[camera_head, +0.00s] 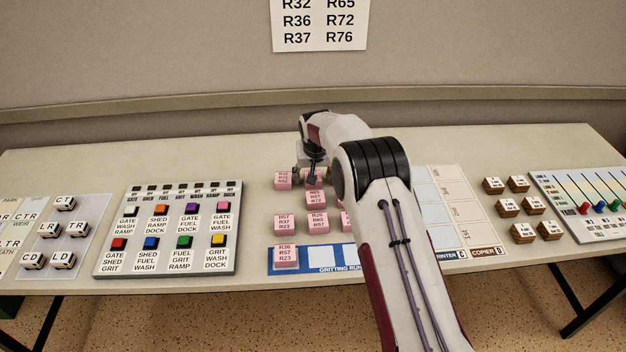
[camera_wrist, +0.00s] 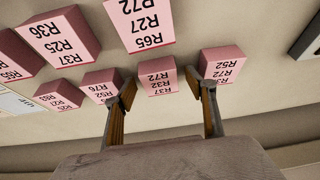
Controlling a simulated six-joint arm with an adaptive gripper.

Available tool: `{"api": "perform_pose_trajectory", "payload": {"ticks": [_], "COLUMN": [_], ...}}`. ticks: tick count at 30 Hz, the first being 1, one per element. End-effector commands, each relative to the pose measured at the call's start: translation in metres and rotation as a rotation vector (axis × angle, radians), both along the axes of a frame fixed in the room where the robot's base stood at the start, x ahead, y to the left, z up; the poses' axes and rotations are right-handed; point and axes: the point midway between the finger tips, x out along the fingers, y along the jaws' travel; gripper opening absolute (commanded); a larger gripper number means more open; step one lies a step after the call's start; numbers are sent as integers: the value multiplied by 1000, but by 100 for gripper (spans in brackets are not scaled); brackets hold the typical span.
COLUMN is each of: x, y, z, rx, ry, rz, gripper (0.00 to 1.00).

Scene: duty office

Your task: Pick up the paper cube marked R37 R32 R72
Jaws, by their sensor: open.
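The pink paper cube marked R37 R32 R72 (camera_wrist: 158,76) is in the middle of the wrist view, its lettering upside down there. My gripper (camera_wrist: 161,86) is open, with one fingertip on each side of this cube. The left fingertip overlaps the edge of the neighbouring cube marked R76 R52 (camera_wrist: 101,80). The right fingertip is in front of the edge of another pink cube (camera_wrist: 222,64). I cannot tell whether the fingers touch any cube. In the head view my gripper (camera_head: 312,176) is over the back row of cubes, and the marked cube is mostly hidden there.
A pink cube marked R65 R27 R72 (camera_head: 314,197) stands just in front. More pink cubes (camera_head: 284,223) stand nearby, some hidden by my arm. A button panel (camera_head: 168,262) is left, brown blocks (camera_head: 523,232) right. A wall sign (camera_head: 320,22) lists codes.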

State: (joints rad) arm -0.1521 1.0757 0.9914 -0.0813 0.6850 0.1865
Motion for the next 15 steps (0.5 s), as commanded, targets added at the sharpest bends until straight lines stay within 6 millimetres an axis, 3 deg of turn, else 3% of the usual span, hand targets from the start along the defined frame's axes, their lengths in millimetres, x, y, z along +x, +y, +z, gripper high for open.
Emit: {"api": "perform_pose_trajectory", "payload": {"ticks": [13,15], "x": [0,0], "y": [0,0], "z": [0,0], "rx": [0,0], "ry": [0,0], "rz": [0,0], "gripper": [56,37]}}
